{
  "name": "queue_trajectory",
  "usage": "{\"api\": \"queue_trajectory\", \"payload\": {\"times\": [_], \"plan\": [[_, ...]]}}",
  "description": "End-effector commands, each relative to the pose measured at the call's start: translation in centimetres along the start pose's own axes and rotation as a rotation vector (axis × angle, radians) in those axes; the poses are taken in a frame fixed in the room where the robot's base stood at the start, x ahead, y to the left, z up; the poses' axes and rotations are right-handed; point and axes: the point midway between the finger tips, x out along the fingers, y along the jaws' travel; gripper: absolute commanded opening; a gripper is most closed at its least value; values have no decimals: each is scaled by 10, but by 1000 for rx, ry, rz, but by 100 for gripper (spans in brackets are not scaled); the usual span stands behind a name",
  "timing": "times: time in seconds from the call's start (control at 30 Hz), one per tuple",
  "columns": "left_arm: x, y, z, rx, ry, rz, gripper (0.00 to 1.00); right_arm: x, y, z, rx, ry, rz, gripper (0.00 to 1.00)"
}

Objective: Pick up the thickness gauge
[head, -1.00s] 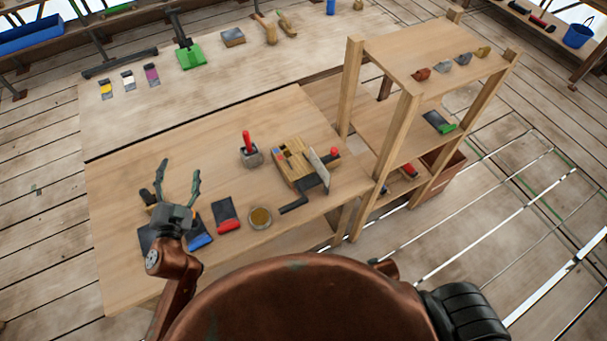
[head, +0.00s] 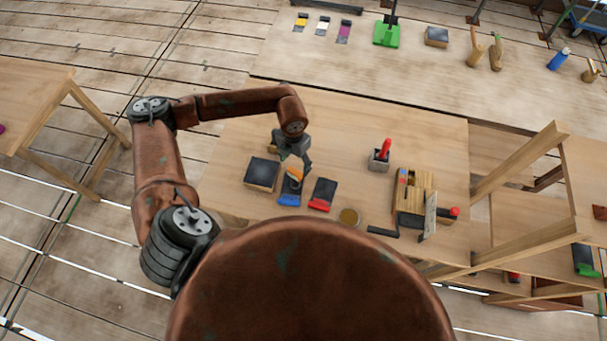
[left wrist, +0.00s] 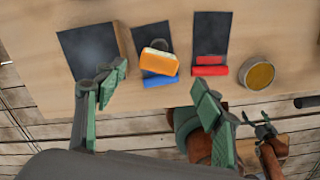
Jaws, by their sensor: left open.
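An orange-topped piece, which I take to be the thickness gauge (head: 295,172), lies on the table over a black, blue-ended piece (head: 289,200). In the left wrist view the gauge (left wrist: 159,62) sits between and ahead of my open fingers, with a dark round part behind it. My left gripper (head: 294,164) is above it in the head view, pointing down, and it hides part of the gauge. In the left wrist view the two fingers (left wrist: 160,78) are wide apart with nothing between them. A small dark claw at the lower right there looks like my right gripper (left wrist: 263,124); its opening is unclear.
Left of the gauge is a dark-topped block (head: 262,174). To its right are a red-ended black piece (head: 322,194) and a round tin (head: 349,217). Farther right stand a red-handled holder (head: 380,157) and a wooden device (head: 414,196).

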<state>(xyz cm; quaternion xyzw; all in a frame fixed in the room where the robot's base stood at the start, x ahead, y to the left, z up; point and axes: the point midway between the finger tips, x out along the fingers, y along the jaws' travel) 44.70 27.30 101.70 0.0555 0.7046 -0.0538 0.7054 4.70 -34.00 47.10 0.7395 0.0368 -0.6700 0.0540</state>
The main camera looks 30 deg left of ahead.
Motion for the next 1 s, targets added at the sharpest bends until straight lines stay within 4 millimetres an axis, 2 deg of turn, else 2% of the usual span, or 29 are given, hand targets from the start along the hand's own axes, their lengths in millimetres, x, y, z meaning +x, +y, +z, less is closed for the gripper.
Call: {"api": "queue_trajectory", "payload": {"times": [0.27, 0.43, 0.6, 0.87, 1.0], "plan": [[28, 0, -1, 1, 4, 0, 62, -10, 0, -2, 0, 1, 0, 83], [53, 2, -1, 2, 4, -2, 62, -23, 1, -4, 0, 2, 0, 83], [71, 1, 1, 3, 2, -3, 62, -24, 1, -4, 0, 2, 0, 83], [74, 1, 1, 4, 1, -2, 62, -24, 0, -4, 0, 2, 0, 83], [73, 1, 1, 4, 1, -2, 52, -24, 0, -4, 0, 2, 0, 83]]}}
